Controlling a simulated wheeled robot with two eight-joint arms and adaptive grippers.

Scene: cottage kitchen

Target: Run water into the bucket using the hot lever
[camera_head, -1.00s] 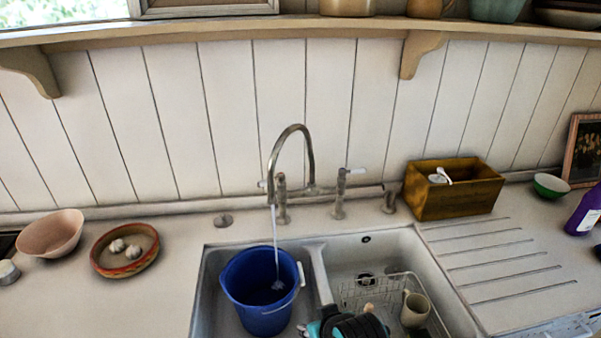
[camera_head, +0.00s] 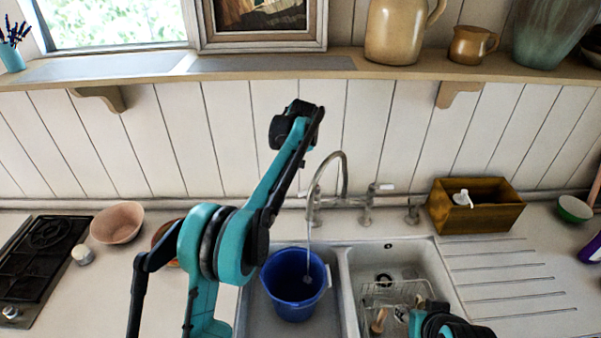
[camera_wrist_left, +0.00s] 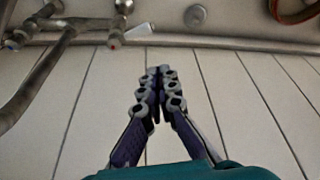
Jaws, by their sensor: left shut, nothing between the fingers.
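The blue bucket (camera_head: 293,285) stands upright in the left sink basin. A thin stream of water (camera_head: 309,240) runs from the arched tap (camera_head: 340,165) into it. The hot lever (camera_head: 302,194), with a white handle, is on the tap's left, close to my left arm. In the left wrist view the hot lever (camera_wrist_left: 138,32) shows a red mark. My left gripper (camera_wrist_left: 160,75) is shut and empty in front of the plank wall, apart from the lever in that picture. In the head view its fingers are hard to make out. My right gripper is not visible.
The right basin (camera_head: 405,262) holds a wire rack (camera_head: 392,292). A wooden box (camera_head: 476,205) stands behind the drainboard. A pink bowl (camera_head: 117,222) and a hob (camera_head: 42,250) are at left. A terracotta dish (camera_head: 168,240) is partly behind my arm.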

